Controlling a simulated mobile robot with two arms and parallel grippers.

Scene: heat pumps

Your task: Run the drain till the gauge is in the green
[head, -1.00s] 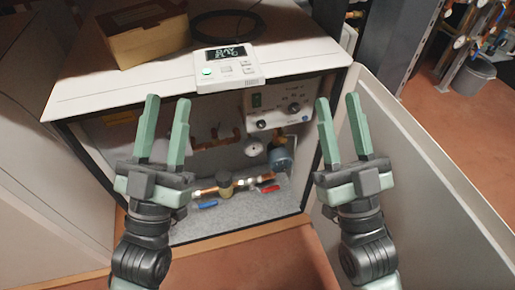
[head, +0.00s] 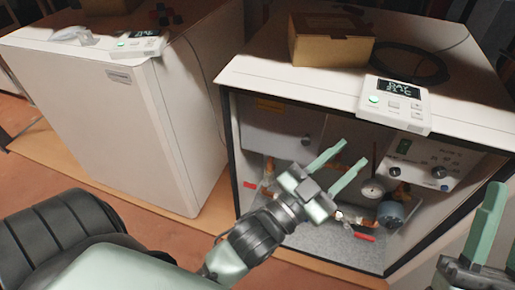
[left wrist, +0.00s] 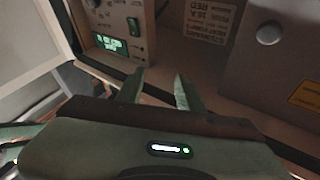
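The open heat pump cabinet (head: 232,150) stands right of centre in the head view. Inside, a small round white gauge (head: 373,189) sits on the pipework; its needle and green band are too small to read. A red lever (head: 364,237) shows low on the pipes, with a blue round part (head: 390,214) above it. My left gripper (head: 354,151) is open and empty, in front of the cabinet opening, hiding part of the pipes. Its open fingers also show in the left wrist view (left wrist: 160,84). My right gripper (head: 503,190) is open at the right edge, partly cut off.
A thermostat unit (head: 394,104) and a cardboard box (head: 330,48) sit on the cabinet top. A control panel (head: 432,168) is inside at right; it also shows in the left wrist view (left wrist: 112,20). A closed white unit (head: 150,130) stands at left.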

